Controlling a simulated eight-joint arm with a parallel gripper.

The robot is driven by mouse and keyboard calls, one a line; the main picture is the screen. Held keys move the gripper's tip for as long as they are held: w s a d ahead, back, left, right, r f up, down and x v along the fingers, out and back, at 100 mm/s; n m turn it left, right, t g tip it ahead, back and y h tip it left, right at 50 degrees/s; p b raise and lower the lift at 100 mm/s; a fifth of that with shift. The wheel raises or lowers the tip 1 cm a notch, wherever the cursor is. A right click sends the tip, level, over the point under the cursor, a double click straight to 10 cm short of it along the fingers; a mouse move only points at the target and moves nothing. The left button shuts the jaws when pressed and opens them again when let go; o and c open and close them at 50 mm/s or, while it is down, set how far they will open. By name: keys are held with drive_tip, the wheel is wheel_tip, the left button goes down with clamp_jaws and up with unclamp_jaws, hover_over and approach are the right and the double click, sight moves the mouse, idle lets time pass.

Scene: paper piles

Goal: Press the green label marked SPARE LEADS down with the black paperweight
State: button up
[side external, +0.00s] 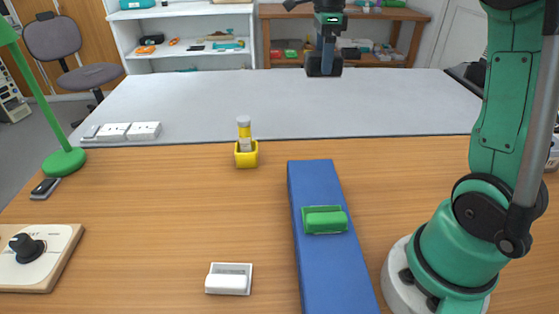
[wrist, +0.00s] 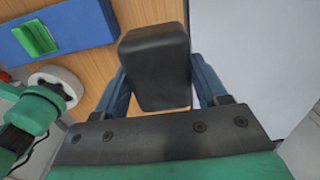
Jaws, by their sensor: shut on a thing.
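My gripper (side external: 327,52) is shut on the black paperweight (side external: 312,66), high at the back of the side external view. In the wrist view, the paperweight (wrist: 155,65) is a dark rounded block between the two blue fingers of my gripper (wrist: 160,88). It looks held up, with wood and grey surface behind it. A green piece in a green frame (side external: 325,220) lies on a long blue block (side external: 318,180); it also shows in the wrist view (wrist: 36,39), away from the paperweight. I can read no SPARE LEADS lettering, so I cannot tell if this is the label.
A yellow holder (side external: 246,158) with a yellow item stands left of the blue block. A white piece in a white tray (side external: 229,279) lies nearer. A knob box (side external: 32,257) and green lamp base (side external: 64,162) are at the left. The grey surface (side external: 250,105) is largely clear.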

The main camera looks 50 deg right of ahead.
drive_tip(key=shift+a, duration=0.1)
drive_tip(key=c, duration=0.4)
drive_tip(key=s+a+n, duration=0.4)
drive_tip(key=s+a, duration=0.1)
drive_tip(key=a, duration=0.6)
drive_tip(key=n, duration=0.5)
hover_over(324, 215)
drive_tip(key=d, duration=0.1)
wheel_tip(324, 215, down, 5)
drive_tip(key=shift+w+f, duration=0.15)
drive_tip(key=shift+f, duration=1.2)
drive_tip(key=shift+w+f, duration=0.1)
drive_tip(key=shift+f, duration=1.2)
